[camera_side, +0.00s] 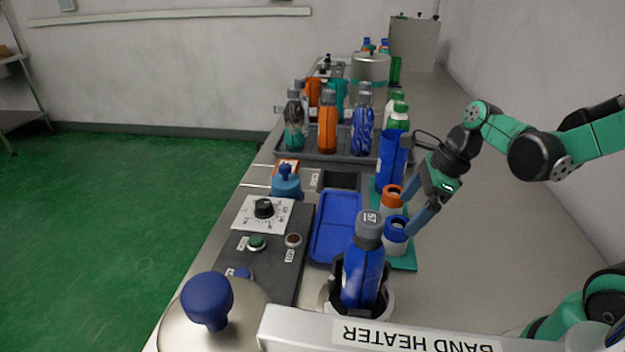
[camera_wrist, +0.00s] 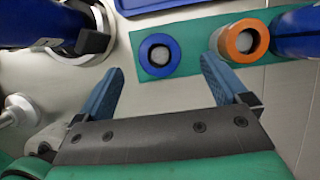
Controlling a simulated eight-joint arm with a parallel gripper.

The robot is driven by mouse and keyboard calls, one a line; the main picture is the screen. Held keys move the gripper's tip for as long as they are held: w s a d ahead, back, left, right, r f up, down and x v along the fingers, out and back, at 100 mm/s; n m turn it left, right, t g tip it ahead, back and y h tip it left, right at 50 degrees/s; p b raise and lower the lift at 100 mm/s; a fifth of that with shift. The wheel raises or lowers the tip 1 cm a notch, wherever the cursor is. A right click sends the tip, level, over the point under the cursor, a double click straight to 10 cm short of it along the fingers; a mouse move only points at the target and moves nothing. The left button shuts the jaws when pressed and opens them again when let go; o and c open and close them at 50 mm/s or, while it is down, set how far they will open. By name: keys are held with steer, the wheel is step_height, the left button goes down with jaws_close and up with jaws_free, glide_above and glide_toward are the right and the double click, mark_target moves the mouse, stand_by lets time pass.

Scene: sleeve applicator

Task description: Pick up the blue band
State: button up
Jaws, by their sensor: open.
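The blue band (camera_side: 396,228) sits around the top of a white post on a teal mat (camera_side: 405,263). In the wrist view the blue band (camera_wrist: 146,42) shows from above, ahead of and roughly between my two fingertips. My gripper (camera_side: 409,213) is open and empty, with its fingers pointing down close to the band. In the wrist view, my gripper (camera_wrist: 162,66) has its fingers spread wider than the band. I cannot tell the exact height of the fingertips above it.
An orange band (camera_side: 390,191) on a similar post stands beside the blue one, also in the wrist view (camera_wrist: 232,31). A tall blue cylinder (camera_side: 391,160) stands behind it. A bottle (camera_side: 361,272) sits in the heater in front. A blue tray (camera_side: 336,225) lies left.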

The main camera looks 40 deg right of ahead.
mark_target(396, 227)
steer(key=shift+x, duration=1.8)
steer(key=c, duration=1.3)
